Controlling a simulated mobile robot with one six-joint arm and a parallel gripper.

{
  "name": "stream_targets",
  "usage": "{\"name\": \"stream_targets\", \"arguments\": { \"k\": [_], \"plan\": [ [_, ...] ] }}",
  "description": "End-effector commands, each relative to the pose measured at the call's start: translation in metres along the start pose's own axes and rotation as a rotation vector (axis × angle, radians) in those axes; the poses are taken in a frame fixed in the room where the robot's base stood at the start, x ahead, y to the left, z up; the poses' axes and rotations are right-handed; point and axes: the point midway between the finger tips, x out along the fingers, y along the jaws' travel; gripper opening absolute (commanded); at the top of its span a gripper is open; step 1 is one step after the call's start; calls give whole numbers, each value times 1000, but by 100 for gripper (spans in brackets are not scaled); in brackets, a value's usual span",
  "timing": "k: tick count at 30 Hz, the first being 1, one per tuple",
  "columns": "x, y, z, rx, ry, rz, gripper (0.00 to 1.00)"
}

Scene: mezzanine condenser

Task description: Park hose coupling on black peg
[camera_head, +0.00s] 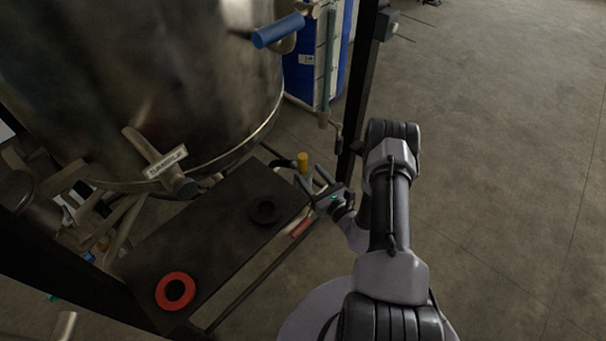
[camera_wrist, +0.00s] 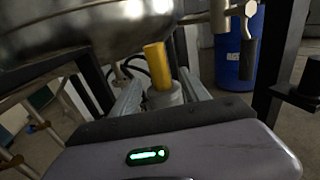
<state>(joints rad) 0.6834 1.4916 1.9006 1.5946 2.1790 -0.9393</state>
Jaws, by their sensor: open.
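The hose coupling, with a yellow upper part (camera_head: 303,160) on a grey collar, stands near the far right end of a dark shelf. My gripper (camera_head: 309,181) is beside it, open, with its fingers pointing towards it. In the wrist view the coupling (camera_wrist: 158,68) is upright between the two spread fingers, its grey collar low between them. I cannot tell whether either finger touches it. The black peg with its round base (camera_head: 264,211) is on the dark shelf, left of my gripper. A dark hose shows behind the coupling in the wrist view.
The dark shelf (camera_head: 215,225) also carries a red ring-shaped piece (camera_head: 175,291) at its near left. A large steel vessel (camera_head: 150,80) with a labelled pipe (camera_head: 160,165) hangs over its far side. A black post (camera_head: 358,100) stands behind my arm. The right floor is open.

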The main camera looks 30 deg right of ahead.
Motion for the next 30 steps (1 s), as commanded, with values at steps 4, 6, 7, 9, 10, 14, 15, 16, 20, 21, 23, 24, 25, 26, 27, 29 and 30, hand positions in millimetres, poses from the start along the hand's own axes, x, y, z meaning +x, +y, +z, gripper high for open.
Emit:
{"name": "stream_targets", "arguments": {
  "k": [4, 6, 7, 9, 10, 14, 15, 16, 20, 21, 23, 24, 25, 26, 27, 29, 30],
  "plan": [
    [31, 0, -5, -3, -3, 5, 54],
    [42, 0, -4, -2, -2, 4, 54],
    [44, 0, -3, -2, -2, 3, 54],
    [48, 0, -2, 0, -1, 4, 54],
    [48, 0, -2, 0, 0, 3, 54],
    [48, 0, -1, 0, 0, 3, 54],
    [48, 0, -1, 0, 0, 3, 48],
    [47, 0, -1, 0, 0, 3, 42],
    [47, 0, -1, 0, 0, 3, 16],
    [47, 0, -2, 0, 0, 3, 8],
    [47, 0, -2, 0, 0, 3, 0],
    [47, 0, -2, 0, 0, 3, 0],
    [47, 0, -2, 0, 0, 3, 0],
    [47, 0, -2, 0, 0, 3, 0],
    [47, 0, -2, 0, 0, 3, 0],
    [47, 0, -2, 0, 0, 3, 0],
    [47, 0, -2, 0, 0, 3, 0]
  ]
}}
